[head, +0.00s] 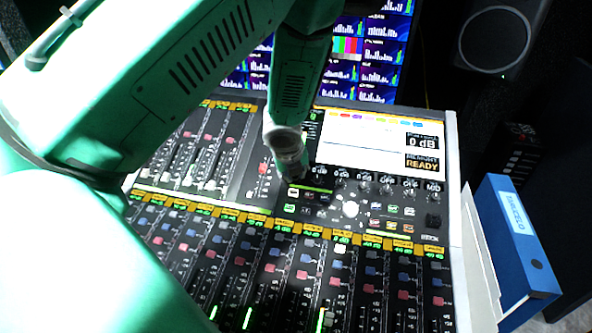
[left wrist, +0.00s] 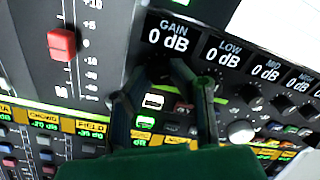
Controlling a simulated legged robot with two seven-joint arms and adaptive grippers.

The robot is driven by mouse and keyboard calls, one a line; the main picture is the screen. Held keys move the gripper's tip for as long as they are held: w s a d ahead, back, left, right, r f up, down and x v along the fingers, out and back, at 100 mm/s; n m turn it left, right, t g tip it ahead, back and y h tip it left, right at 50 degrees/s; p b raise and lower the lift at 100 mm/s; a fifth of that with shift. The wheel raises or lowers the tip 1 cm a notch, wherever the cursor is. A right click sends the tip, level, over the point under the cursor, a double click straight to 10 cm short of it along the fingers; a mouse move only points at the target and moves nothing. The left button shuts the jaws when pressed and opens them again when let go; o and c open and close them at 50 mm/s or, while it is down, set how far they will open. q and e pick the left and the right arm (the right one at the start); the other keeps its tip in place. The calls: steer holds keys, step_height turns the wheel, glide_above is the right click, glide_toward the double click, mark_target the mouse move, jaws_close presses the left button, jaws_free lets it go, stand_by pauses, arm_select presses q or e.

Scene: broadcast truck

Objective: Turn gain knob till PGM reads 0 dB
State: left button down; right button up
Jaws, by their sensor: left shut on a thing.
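My left gripper (head: 294,178) reaches down to the mixing console's control panel, just left of the row of knobs. In the left wrist view its dark fingers (left wrist: 170,74) close in on the gain knob, right below the GAIN readout (left wrist: 170,37). The gain knob is mostly hidden by the fingers. The GAIN readout shows 0 dB. In the head view the PGM readout (head: 422,140) on the white screen shows 0 dB, with a MEMORY READY box (head: 422,162) below it. My right gripper is not in view.
LOW (left wrist: 227,52), MID (left wrist: 268,71) and further knobs sit to the right of the gain knob. A red fader (left wrist: 62,43) is on the left. A blue binder (head: 520,237) stands right of the console. Monitors (head: 377,55) are behind it.

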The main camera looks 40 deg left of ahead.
arm_select(q)
steer(key=shift+w+a+r, duration=0.2)
steer(key=shift+w, duration=0.1)
steer(key=c, duration=1.4)
jaws_free()
steer(key=shift+f, duration=0.1)
steer(key=shift+c, duration=0.2)
steer(key=shift+a+f, duration=0.15)
steer(key=shift+s, duration=0.1)
steer(key=shift+s+d+r, duration=0.1)
steer(key=shift+d+r, duration=0.1)
steer(key=shift+r, duration=0.05)
steer(key=v, duration=1.1)
steer(key=shift+s+a+r, duration=0.1)
steer(key=shift+a, duration=0.05)
